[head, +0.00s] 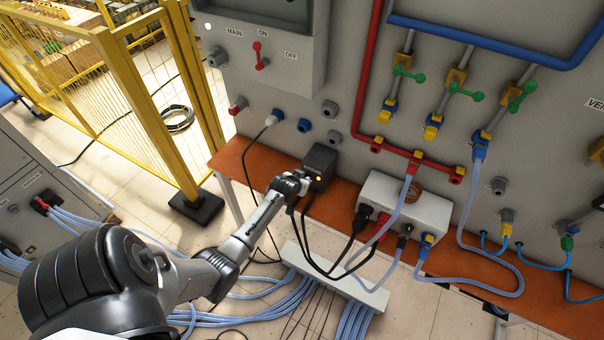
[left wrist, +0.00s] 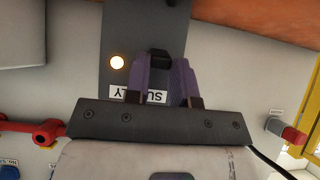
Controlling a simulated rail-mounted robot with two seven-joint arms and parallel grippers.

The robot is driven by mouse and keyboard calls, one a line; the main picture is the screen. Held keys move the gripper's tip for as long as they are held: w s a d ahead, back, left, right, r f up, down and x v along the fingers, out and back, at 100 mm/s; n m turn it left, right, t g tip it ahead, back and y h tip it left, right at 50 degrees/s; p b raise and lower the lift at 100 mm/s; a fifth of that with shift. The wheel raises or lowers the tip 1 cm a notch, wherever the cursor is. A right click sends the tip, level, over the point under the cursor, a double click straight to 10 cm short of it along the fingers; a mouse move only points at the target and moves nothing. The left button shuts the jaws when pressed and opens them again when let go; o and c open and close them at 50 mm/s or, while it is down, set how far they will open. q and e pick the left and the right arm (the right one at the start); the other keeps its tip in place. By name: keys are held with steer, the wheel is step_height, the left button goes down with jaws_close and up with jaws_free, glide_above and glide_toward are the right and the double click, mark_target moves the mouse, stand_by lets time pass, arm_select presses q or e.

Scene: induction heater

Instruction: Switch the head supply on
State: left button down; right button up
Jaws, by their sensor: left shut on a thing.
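The head supply is a dark box (head: 321,157) on the orange bench, against the grey cabinet. A small lamp (head: 319,178) on its front glows yellow. In the left wrist view the box's dark face (left wrist: 125,25) carries the lit lamp (left wrist: 117,62), a black switch knob (left wrist: 159,55) and an upside-down label (left wrist: 125,94), partly hidden, ending in "LY". My left gripper (head: 306,180) is at the front of the box. Its purple fingers (left wrist: 163,68) stand either side of the knob, shut on it. My right gripper is not in view.
A white connection box (head: 405,210) with plugs and hoses stands right of the supply on the bench (head: 245,165). Black cables hang below my left wrist. A MAIN switch with a red handle (head: 258,55) is above. A yellow fence (head: 150,110) stands left.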

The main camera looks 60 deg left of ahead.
arm_select(q)
steer(key=g+p, duration=0.1)
steer(key=g+h+p, duration=0.1)
steer(key=p, duration=0.1)
steer(key=shift+w+a+r, duration=0.15)
steer(key=shift+r, duration=0.2)
steer(key=shift+f, duration=0.1)
steer(key=c, duration=1)
jaws_free()
steer(key=shift+o, duration=0.2)
steer(key=p+v, duration=0.2)
steer(key=v, duration=1.2)
